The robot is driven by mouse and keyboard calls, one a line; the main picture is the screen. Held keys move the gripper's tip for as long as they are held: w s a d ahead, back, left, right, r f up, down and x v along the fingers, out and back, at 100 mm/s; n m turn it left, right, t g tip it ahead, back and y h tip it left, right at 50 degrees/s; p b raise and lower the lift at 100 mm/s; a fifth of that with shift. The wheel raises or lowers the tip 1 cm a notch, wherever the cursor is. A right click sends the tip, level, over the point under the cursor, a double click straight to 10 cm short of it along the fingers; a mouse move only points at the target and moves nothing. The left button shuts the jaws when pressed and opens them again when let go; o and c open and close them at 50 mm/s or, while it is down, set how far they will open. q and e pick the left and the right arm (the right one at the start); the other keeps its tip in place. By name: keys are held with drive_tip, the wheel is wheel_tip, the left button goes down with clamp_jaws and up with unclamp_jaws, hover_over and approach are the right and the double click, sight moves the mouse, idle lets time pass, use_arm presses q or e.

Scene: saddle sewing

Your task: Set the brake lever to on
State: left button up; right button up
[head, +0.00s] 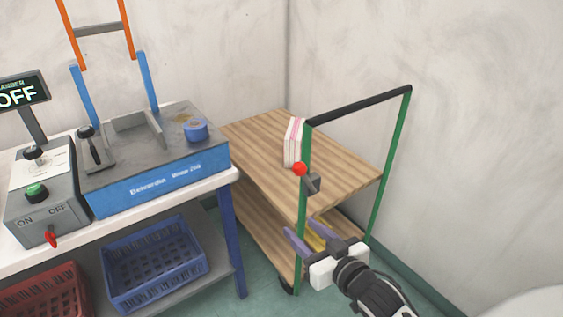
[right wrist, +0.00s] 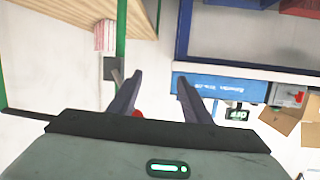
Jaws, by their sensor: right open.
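The brake lever, with a red ball knob (head: 300,169), is at the near green post of the wooden cart. Its grey bracket (head: 312,184) sits beside the post. In the right wrist view the bracket (right wrist: 111,68) is at upper left, and a little of the red knob (right wrist: 138,113) shows by the left finger, mostly hidden. My right gripper (head: 303,229) is open, with nothing visible between its fingers, below the knob in the head view. It also shows open in the right wrist view (right wrist: 159,78). I cannot tell whether a finger touches the lever. My left gripper is not in view.
The cart (head: 340,160) has a black handle bar (head: 360,105) and a striped stack (head: 293,142) on top. A white table (head: 225,178) with a blue machine (head: 160,185) and a grey ON/OFF control box (head: 38,205) stands left. Crates (head: 155,260) are below.

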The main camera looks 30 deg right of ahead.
sight(303, 172)
drive_tip(key=w+d+r+t, duration=0.1)
drive_tip(key=r, duration=0.2)
drive_tip(key=w+d+r+t, duration=0.1)
drive_tip(key=d+r, duration=0.1)
drive_tip(key=r, duration=0.1)
drive_tip(key=w+d+r+m+t+h, duration=0.1)
drive_tip(key=w+r, duration=0.1)
drive_tip(key=r, duration=0.2)
drive_tip(key=shift+w+d+b, duration=0.1)
drive_tip(key=shift+d+b, duration=0.05)
drive_tip(key=shift+b, duration=0.15)
drive_tip(key=w, duration=1)
drive_tip(key=shift+d, duration=0.45)
clamp_jaws()
